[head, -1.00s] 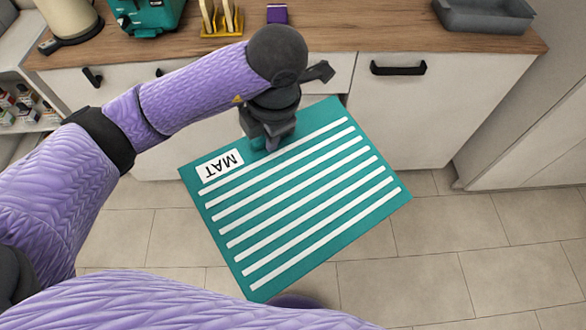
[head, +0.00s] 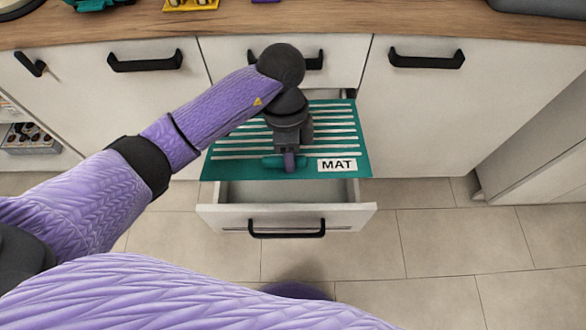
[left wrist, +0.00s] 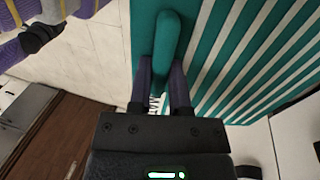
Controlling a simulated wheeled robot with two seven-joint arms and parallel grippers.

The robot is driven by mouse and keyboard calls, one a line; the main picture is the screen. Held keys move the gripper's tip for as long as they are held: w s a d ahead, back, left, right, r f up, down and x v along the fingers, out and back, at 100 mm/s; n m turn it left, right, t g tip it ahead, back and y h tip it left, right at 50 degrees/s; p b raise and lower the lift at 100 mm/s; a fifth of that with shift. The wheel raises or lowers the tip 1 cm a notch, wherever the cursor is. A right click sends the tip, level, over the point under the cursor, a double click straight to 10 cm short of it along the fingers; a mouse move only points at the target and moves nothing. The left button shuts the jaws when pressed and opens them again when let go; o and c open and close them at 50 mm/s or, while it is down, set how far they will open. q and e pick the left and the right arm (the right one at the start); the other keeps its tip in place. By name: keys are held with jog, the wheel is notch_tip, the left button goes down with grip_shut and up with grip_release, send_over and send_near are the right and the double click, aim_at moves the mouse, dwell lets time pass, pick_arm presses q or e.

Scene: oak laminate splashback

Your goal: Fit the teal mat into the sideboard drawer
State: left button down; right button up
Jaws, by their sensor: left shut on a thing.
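The teal mat (head: 345,150) has white stripes, a "MAT" label at its near right corner and a raised teal grip bar. It lies roughly level over the open sideboard drawer (head: 286,219), nearly square to it. Its near edge is behind the drawer front, and a strip of drawer interior shows there. I cannot tell whether the mat touches the drawer walls. My left gripper (head: 289,162) points down and is shut on the grip bar near the mat's near edge. The left wrist view shows the bar (left wrist: 167,40) between the fingers. My right gripper is out of view.
The wooden counter (head: 400,22) runs above the drawer. Closed fronts with black handles (head: 427,59) flank it, and a handled front sits just above. A grey tray (head: 540,7) stands at the counter's right end. The tiled floor (head: 430,250) before the drawer is clear.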

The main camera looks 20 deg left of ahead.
pick_arm(q)
jog(key=w+b+x, duration=0.1)
jog(key=b+x, duration=0.2)
jog(key=x, duration=0.3)
jog(key=w+a+b+x, duration=0.1)
jog(key=b+x, duration=0.3)
jog(key=x, duration=0.2)
jog(key=w+a+f+b+x, duration=0.1)
jog(key=b+x, duration=0.3)
jog(key=x, duration=0.2)
jog(key=shift+w, duration=0.25)
jog(key=shift+r, duration=0.3)
jog(key=shift+f, duration=0.15)
jog(key=c, duration=0.6)
grip_release()
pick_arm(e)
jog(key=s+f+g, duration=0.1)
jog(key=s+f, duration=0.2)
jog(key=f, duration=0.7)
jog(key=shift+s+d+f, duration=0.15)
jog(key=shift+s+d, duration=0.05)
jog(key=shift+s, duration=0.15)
